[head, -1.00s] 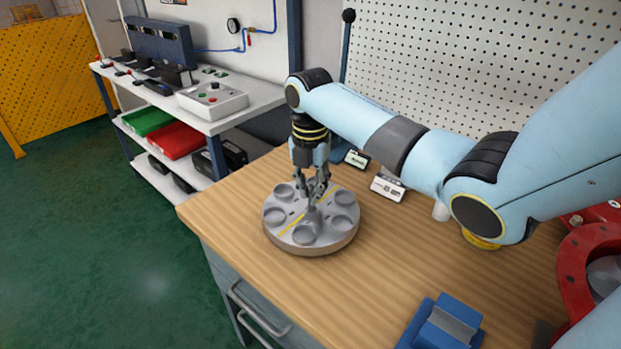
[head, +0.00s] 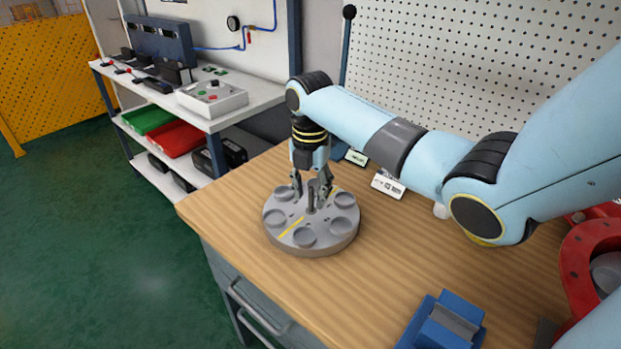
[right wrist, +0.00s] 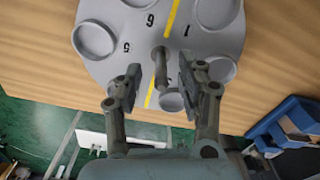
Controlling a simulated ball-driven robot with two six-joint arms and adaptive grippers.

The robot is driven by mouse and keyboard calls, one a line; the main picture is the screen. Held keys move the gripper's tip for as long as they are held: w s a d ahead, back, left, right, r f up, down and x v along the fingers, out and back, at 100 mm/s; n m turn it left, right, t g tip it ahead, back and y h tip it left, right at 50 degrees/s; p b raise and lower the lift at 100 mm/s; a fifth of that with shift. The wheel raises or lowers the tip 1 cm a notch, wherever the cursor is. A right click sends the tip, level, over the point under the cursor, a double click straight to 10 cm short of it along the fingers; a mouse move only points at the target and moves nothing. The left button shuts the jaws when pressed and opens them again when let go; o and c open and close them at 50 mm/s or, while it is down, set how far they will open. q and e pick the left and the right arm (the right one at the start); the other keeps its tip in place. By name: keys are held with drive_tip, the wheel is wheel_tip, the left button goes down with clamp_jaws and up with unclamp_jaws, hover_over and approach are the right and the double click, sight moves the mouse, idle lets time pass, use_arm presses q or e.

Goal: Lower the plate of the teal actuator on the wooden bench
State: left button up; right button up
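A round grey plate (head: 282,222) with several shallow round pockets and a yellow stripe sits on the wooden bench (head: 400,270). A short grey post (head: 311,203) stands at its middle. My right gripper (head: 312,192) points down over the plate, its fingers apart on either side of the post. In the right wrist view the open fingers (right wrist: 160,82) leave gaps beside the post (right wrist: 163,68), and the plate (right wrist: 118,62) shows numbers. No teal actuator can be made out for certain; my right arm hides part of the bench's back. My left gripper is not in view.
A blue block-like holder (head: 442,322) stands at the bench's front right. A red flanged part (head: 580,265) is at the right edge. Small white tags (head: 388,186) stand behind the plate. A pegboard (head: 480,70) closes the back. Bench between plate and blue holder is clear.

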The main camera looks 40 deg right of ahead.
wheel_tip(320, 180, up, 12)
idle(0.6)
idle(0.4)
